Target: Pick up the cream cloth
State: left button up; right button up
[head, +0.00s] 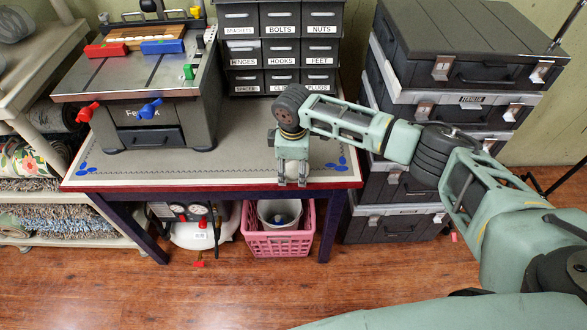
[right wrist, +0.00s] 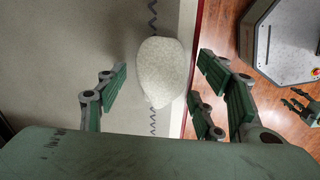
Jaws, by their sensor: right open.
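The cream cloth (right wrist: 162,72) is a crumpled, rounded off-white bundle on the grey table mat, near the table's front edge. In the head view only a small part of the cloth (head: 291,171) shows between the fingers. My right gripper (head: 291,183) points down over the front right part of the table, its fingers on either side of the cloth. In the right wrist view the right gripper (right wrist: 160,95) is open, with clear gaps between the cloth and the fingers on both sides. My left gripper cannot be made out in the head view.
The workbench (head: 240,160) carries a grey machine (head: 150,95) at left and a labelled drawer cabinet (head: 280,45) behind. Stacked grey cases (head: 455,60) stand at right. A pink basket (head: 278,243) is under the table. The mat around the cloth is clear.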

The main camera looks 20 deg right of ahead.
aim_at(293, 165)
jog(key=shift+c, duration=0.5)
jog(key=c, duration=0.9)
jog(key=shift+o, duration=0.2)
jog(key=shift+r, duration=0.45)
jog(key=shift+c, duration=0.2)
notch_tip(293, 165, up, 3)
jog(key=shift+w+f+b, duration=0.1)
jog(key=shift+b, duration=0.2)
jog(key=s+a+r, duration=0.3)
jog(key=s+r, duration=0.4)
jog(key=s, duration=0.4)
jog(key=shift+s+a+r, duration=0.15)
jog(key=shift+s, duration=0.05)
